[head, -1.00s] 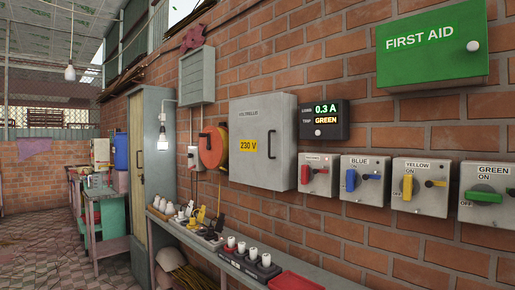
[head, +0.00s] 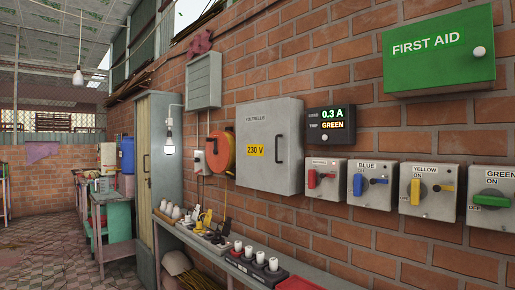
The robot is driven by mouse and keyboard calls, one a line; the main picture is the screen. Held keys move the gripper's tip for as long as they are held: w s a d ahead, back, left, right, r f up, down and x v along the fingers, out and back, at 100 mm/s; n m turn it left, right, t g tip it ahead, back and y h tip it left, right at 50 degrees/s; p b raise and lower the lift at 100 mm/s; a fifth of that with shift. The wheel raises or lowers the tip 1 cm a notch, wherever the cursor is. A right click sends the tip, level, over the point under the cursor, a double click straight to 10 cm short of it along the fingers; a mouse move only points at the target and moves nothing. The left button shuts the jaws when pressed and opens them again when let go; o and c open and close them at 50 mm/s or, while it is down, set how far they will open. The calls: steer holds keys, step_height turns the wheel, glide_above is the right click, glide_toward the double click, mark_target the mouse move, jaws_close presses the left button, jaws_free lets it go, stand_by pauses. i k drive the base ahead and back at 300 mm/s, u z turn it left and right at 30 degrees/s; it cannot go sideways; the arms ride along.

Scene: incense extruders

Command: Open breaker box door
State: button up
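The breaker box (head: 262,178) is a grey metal box on the brick wall, near the middle of the head view. Its door (head: 276,125) is shut flat. The door carries a yellow 230 V label (head: 255,151) and a dark vertical handle (head: 279,148) near its right edge. My gripper is not in view, so where it is relative to the door cannot be seen.
A shelf (head: 210,246) with plugs and a power strip (head: 256,264) runs below the box. A display (head: 330,125), rotary switches (head: 325,178) and a green first aid box (head: 438,50) are to the right. An orange reel (head: 220,151) hangs left. Tiled floor (head: 50,250) is clear.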

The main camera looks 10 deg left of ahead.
mark_target(263, 128)
steer(key=u, duration=1.6)
steer(key=i, duration=2.7)
steer(key=z, duration=1.45)
